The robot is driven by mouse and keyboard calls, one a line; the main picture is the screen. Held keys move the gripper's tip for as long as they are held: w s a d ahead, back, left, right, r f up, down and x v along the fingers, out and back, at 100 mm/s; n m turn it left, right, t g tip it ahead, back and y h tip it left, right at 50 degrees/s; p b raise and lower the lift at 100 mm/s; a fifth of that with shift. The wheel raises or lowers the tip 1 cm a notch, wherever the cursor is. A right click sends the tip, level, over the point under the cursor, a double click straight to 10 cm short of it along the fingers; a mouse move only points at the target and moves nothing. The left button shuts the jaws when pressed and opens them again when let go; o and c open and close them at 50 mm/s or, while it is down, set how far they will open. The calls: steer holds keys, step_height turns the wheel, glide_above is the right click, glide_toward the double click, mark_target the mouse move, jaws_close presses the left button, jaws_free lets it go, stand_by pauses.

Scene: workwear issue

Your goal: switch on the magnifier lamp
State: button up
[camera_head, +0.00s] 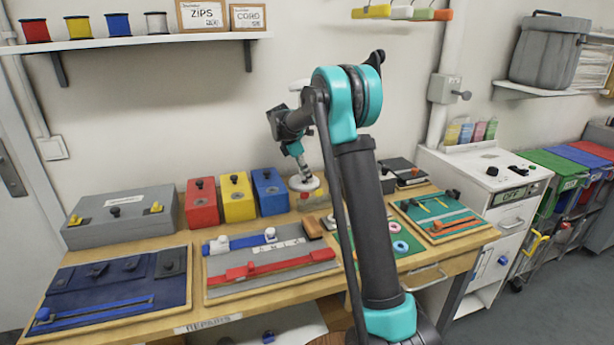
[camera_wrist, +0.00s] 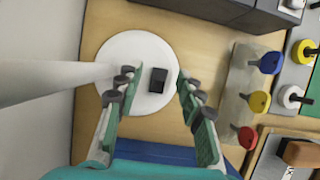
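The magnifier lamp shows in the wrist view as a white round base (camera_wrist: 118,58) on the wooden bench, with a white post (camera_wrist: 50,82) running off to the left. A small black switch block (camera_wrist: 158,80) sits on the base. In the head view the lamp's base (camera_head: 304,184) is a white disc at the back of the bench, partly hidden by my arm. My gripper (camera_wrist: 157,86) is open and empty, its fingers apart on either side of the switch in the picture. I cannot tell its height above the switch. My gripper also shows in the head view (camera_head: 298,164).
Red (camera_head: 202,203), yellow (camera_head: 238,197) and blue (camera_head: 269,191) boxes stand left of the lamp. A clear holder with coloured knobs (camera_wrist: 248,95) is close on the right in the wrist view. Trays with workwear parts fill the bench front. A shelf (camera_head: 140,41) hangs above.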

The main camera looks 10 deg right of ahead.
steer(key=shift+d+f, duration=0.2)
steer(key=shift+f, duration=0.3)
jaws_close()
steer(key=shift+d+y, duration=0.4)
steer(key=shift+y, duration=0.5)
steer(key=shift+w+f+g+y, duration=0.1)
steer(key=shift+g+y, duration=0.2)
steer(key=shift+y, duration=0.7)
jaws_free()
